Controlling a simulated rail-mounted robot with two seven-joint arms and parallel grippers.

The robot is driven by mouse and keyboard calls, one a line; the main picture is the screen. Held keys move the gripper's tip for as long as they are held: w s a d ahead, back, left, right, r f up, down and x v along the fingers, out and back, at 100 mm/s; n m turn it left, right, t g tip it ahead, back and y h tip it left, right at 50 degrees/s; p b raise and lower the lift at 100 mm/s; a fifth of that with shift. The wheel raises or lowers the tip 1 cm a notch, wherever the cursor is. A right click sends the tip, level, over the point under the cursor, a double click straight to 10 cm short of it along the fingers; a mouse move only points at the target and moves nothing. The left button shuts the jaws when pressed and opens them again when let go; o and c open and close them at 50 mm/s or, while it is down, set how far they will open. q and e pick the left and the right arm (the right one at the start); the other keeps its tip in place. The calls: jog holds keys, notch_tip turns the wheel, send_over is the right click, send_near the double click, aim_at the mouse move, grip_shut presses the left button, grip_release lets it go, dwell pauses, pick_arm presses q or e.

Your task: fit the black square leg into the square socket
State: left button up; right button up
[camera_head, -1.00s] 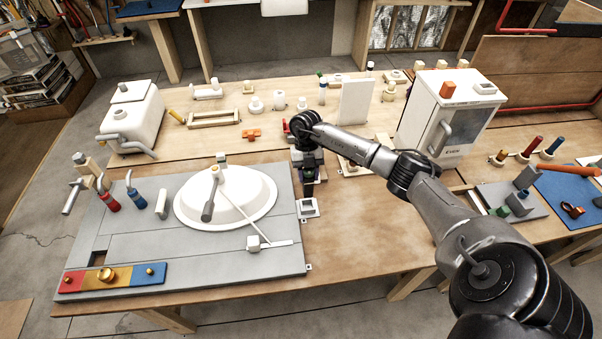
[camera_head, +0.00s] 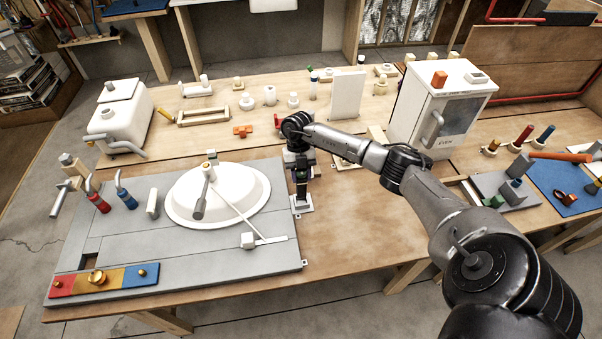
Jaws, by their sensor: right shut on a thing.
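My right gripper (camera_head: 301,181) points straight down at the right edge of the grey panel. It is shut on the black square leg (camera_head: 301,192), a small dark piece that hangs upright below the fingers. The square socket (camera_head: 302,208), a pale square plate with a dark centre, is directly below the leg on the panel's right edge. The leg's lower end overlaps the socket in the camera_head view. I cannot tell whether it is inside the opening or just above it. My left gripper is not in view.
A white basin (camera_head: 240,200) with a tap stands left of the socket. A white heater box (camera_head: 408,110) stands at the back right, beyond my right arm. An upright white panel (camera_head: 347,98) is behind the gripper. Bare wood (camera_head: 350,225) lies right of the socket.

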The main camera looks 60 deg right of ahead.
jog(key=shift+f+b, duration=0.6)
jog(key=shift+f, duration=0.6)
jog(key=shift+f, duration=0.15)
dwell(0.7)
jog(key=shift+f, duration=0.45)
jog(key=shift+f+b, duration=0.6)
jog(key=shift+b, duration=0.1)
jog(key=shift+f, duration=0.3)
dwell(0.5)
dwell(0.8)
